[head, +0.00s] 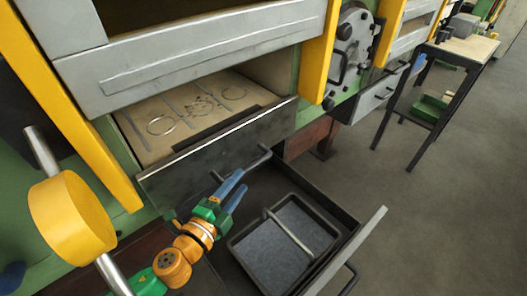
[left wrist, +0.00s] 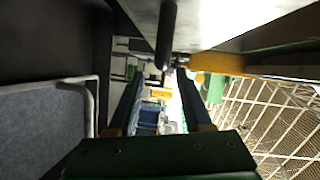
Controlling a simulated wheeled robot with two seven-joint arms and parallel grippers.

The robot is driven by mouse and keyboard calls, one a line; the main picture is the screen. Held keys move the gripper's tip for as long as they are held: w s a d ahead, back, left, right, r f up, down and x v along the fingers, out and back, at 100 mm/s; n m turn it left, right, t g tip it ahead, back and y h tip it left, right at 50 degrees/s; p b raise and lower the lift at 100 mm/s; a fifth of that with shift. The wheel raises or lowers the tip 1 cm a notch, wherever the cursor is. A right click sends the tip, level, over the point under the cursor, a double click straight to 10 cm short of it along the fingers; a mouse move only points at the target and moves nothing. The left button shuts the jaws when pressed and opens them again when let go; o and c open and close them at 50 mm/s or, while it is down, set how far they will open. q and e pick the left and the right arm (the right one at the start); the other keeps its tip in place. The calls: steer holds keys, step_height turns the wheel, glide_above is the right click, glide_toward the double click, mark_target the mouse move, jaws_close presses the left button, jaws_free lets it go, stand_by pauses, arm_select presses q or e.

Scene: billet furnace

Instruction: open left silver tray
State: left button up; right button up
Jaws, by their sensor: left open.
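The left silver tray is a drawer with a silver front (head: 347,252). It stands pulled out below the furnace opening, with a dark handle on its outer face. Inside it lies a dark pan (head: 236,243) with a grey bed and a bar handle, partly seen in the left wrist view (left wrist: 40,125). My left gripper (head: 240,180) is open and empty over the drawer's inner end, close to the bar handle of the dark furnace panel (head: 220,150). In the left wrist view, a dark bar (left wrist: 167,35) lies beyond the open fingers (left wrist: 158,76). My right gripper is not visible.
Another silver drawer (head: 373,102) stands farther right, apparently closed. A black-legged table (head: 470,47) and a green bin (head: 431,107) are beyond it. A yellow cylinder (head: 72,217) is at the left. The floor to the right is clear.

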mark_target(251, 166)
arm_select(q)
steer(key=x, duration=0.6)
steer(key=shift+w+d+r, duration=0.2)
steer(key=shift+w, duration=0.05)
steer(key=shift+c, duration=0.5)
steer(key=shift+s, duration=0.1)
jaws_close()
steer(key=shift+r, duration=0.1)
stand_by(0.5)
